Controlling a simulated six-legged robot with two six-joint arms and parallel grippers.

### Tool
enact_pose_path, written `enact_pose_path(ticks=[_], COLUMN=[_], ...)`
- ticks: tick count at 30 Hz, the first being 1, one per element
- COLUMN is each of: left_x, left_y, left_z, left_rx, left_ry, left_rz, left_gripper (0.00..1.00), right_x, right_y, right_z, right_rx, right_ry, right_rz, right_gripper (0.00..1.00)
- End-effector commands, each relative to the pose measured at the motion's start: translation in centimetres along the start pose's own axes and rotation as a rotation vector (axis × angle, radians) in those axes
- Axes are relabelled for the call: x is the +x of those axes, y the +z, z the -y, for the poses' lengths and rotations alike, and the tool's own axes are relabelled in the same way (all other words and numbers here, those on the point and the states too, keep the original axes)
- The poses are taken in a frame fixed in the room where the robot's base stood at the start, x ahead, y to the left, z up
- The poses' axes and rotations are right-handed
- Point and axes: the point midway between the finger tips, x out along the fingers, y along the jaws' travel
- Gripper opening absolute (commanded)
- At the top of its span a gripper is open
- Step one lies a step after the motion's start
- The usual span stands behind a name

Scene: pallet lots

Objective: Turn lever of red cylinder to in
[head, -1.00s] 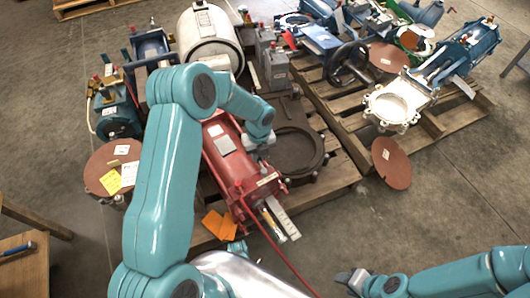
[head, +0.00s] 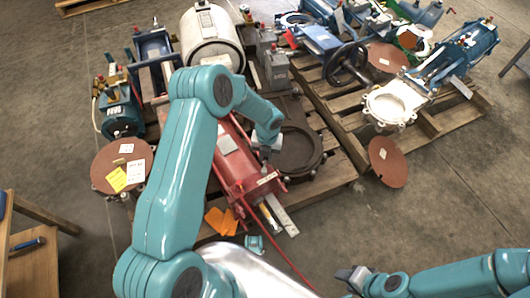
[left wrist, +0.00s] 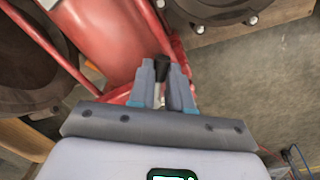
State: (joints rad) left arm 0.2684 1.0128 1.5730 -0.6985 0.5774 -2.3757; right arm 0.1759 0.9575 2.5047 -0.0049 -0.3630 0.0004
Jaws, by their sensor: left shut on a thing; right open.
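The red cylinder (head: 236,160) lies on a wooden pallet in the middle of the head view, partly hidden behind my left arm. Its red body also fills the upper part of the left wrist view (left wrist: 110,40). A lever (left wrist: 161,66) with a black tip and a pale shaft stands between my left fingers in the left wrist view. My left gripper (head: 265,158) is at the near end of the red cylinder. It also shows in the left wrist view (left wrist: 161,88), shut on the lever. My right gripper (head: 350,276) is open and empty above the floor, well apart from the cylinder.
A dark round flange (head: 297,150) lies right of the cylinder. Orange tags (head: 220,221) and a metal strip (head: 281,215) lie at its near end. Bare floor is open at the lower right.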

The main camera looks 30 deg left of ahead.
Motion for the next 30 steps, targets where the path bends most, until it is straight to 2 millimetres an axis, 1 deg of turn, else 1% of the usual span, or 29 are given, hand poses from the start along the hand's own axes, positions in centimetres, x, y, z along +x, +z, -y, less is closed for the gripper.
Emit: enact_pose_path(ticks=[14, 15, 16, 17, 26, 29, 30], left_x=[0.0, -0.1, -0.1, 0.0, -0.2, -1.2, -1.9], left_y=[0.1, 0.1, 0.1, 0.1, 0.1, 0.1, 0.1], left_z=[0.2, 0.2, 0.2, 0.2, 0.1, 0.1, 0.1], left_rx=[0.019, 0.019, 0.018, 0.018, 0.016, 0.016, 0.016], left_ry=[0.001, 0.001, 0.001, 0.001, 0.001, 0.001, 0.001], left_rz=[0.002, 0.002, 0.002, 0.002, 0.001, 0.003, 0.004], left_gripper=[0.00, 0.28, 0.38, 0.44, 0.44, 0.44, 0.44], right_x=[-0.1, -0.1, -0.1, -0.1, -0.1, -0.5, -0.8], right_y=[0.0, 0.0, 0.0, 0.0, 0.0, 0.0, 0.0], right_z=[0.0, 0.0, 0.0, 0.0, 0.1, 0.2, 0.3], right_rx=[0.000, 0.000, 0.000, 0.000, 0.000, 0.000, 0.000], right_ry=[0.000, 0.000, 0.000, 0.000, 0.000, 0.000, 0.000], right_rz=[0.000, 0.000, 0.000, 0.000, 0.000, 0.000, 0.000], right_gripper=[0.43, 0.43, 0.43, 0.43, 0.43, 0.43, 0.43])
